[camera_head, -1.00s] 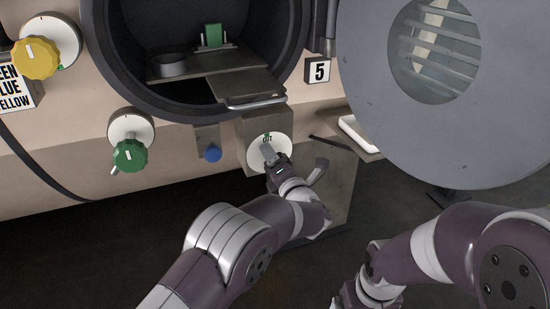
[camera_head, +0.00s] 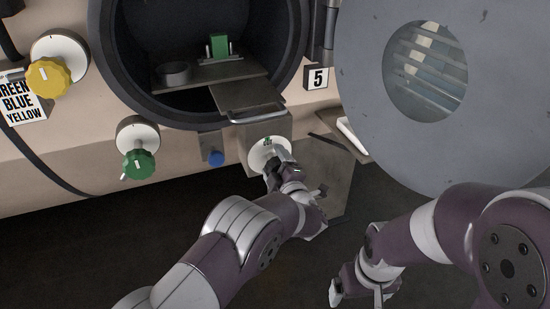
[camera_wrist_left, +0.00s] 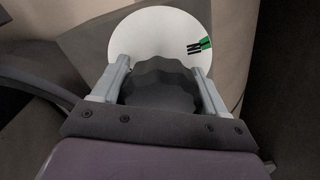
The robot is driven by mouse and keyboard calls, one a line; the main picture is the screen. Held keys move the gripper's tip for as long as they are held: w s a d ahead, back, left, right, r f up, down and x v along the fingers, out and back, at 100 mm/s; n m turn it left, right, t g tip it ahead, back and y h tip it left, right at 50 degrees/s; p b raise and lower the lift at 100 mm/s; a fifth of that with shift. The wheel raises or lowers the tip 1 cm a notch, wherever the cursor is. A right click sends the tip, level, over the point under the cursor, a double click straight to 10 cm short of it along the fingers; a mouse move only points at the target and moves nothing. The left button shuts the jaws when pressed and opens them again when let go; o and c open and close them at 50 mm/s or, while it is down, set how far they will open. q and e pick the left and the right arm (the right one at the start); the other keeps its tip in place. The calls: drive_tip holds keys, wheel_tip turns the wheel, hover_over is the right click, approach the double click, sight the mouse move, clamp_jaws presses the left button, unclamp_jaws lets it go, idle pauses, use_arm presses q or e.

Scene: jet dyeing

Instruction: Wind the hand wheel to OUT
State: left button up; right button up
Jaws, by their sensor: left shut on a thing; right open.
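The hand wheel is a dark scalloped knob (camera_wrist_left: 158,82) in front of a white round dial plate (camera_wrist_left: 165,35) with a green mark and black lettering at its right in the left wrist view. In the head view the dial plate (camera_head: 264,151) sits on a metal box below the drum opening, and the knob is mostly hidden by my gripper. My left gripper (camera_wrist_left: 160,85) is shut on the knob, one finger on each side; it also shows in the head view (camera_head: 275,165). My right gripper (camera_head: 360,292) is open and empty at the lower middle, away from the machine.
A metal tray with a handle (camera_head: 257,116) juts out of the drum above the dial. The round drum door (camera_head: 400,140) hangs open at the right.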

use_arm(q)
drive_tip(key=m+p, duration=0.3)
drive_tip(key=m, duration=0.2)
drive_tip(key=shift+r, duration=0.15)
drive_tip(key=m+p, duration=0.2)
drive_tip(key=m, duration=0.3)
drive_tip(key=m+p, duration=0.2)
drive_tip(key=m, duration=0.5)
drive_tip(key=m+p, duration=0.2)
drive_tip(key=m, duration=0.1)
drive_tip(key=shift+f+m, duration=0.25)
drive_tip(key=shift+m, duration=0.05)
drive_tip(key=o, duration=1)
